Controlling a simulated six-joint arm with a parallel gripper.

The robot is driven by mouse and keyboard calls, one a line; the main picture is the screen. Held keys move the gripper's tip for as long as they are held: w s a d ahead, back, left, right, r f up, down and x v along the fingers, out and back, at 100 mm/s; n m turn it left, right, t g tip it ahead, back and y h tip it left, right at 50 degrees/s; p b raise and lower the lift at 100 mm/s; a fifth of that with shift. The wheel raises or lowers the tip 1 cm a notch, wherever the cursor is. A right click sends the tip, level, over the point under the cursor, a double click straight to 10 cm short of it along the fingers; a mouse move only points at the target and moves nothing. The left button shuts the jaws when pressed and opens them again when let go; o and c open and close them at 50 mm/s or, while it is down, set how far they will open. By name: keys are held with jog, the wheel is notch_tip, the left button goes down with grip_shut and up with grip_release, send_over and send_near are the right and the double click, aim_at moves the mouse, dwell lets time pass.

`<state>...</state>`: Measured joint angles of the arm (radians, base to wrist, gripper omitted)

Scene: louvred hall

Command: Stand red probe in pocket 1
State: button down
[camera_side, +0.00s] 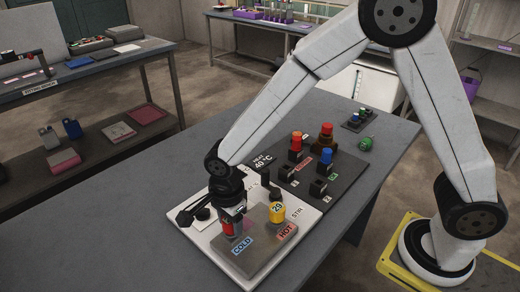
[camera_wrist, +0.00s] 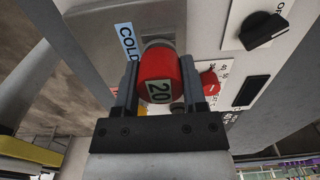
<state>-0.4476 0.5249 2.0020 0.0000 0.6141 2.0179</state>
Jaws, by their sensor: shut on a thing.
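My gripper (camera_wrist: 155,95) is shut on a red-capped probe (camera_wrist: 157,82) marked "20", one finger on each side of it. In the side view, my gripper (camera_side: 231,214) points down over the grey block beside the COLD label, with the red probe (camera_side: 229,230) below it. A grey round part shows beyond the red cap in the wrist view; I cannot tell whether the probe stands in a hole or just above the block. The grey block (camera_side: 262,252) carries COLD and HOT labels. I cannot make out a pocket marked 1.
A yellow-capped probe (camera_side: 277,211) stands near the HOT label, close to my gripper. A dark board (camera_side: 345,170) behind holds several blocks with red, orange and blue tops. A green round thing (camera_side: 366,143) lies beyond it. The table's left front (camera_side: 150,225) is clear.

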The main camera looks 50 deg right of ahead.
jog(key=shift+r, duration=0.1)
jog(key=shift+r, duration=4.65)
jog(key=w+d+m, duration=0.3)
jog(key=w+d, duration=0.2)
jog(key=d, duration=0.8)
jog(key=r+m, duration=0.1)
jog(key=m, duration=0.2)
send_over(286, 173)
jog(key=w+d, duration=0.1)
jog(key=d, duration=0.1)
jog(key=shift+w+a+r, duration=0.1)
jog(key=shift+a+r, duration=0.05)
jog(key=shift+r, duration=0.05)
jog(key=shift+f, duration=0.2)
notch_tip(286, 173, down, 6)
jog(key=shift+f, duration=0.2)
jog(key=shift+f, duration=2.15)
